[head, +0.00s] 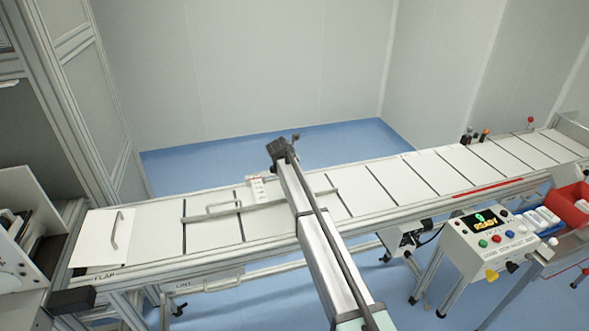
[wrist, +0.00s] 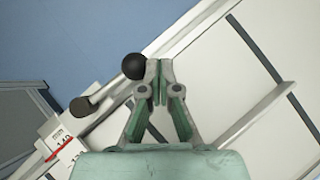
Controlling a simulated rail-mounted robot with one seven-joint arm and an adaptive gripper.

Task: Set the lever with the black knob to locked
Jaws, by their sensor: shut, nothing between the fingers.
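The round black knob (wrist: 134,66) shows in the wrist view at the far edge of the white-panelled machine bed. My gripper (wrist: 158,68) has its green-padded fingers closed together, with nothing between them. Its tips are just right of the knob in the picture; I cannot tell whether they touch it. A short dark cylinder (wrist: 80,107) is left of and below the knob, and a pale rod runs from it toward the knob. The fingers and the angle leave the lever's position unclear. In the head view I cannot make out the lever or the gripper clearly.
A white label with red marks (wrist: 60,140) sits on the bed's edge; it also shows in the head view (head: 258,187). Grey handles (head: 224,207) stand on the bed. A control box (head: 490,245) reading READY and a red bin (head: 570,204) are at right.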

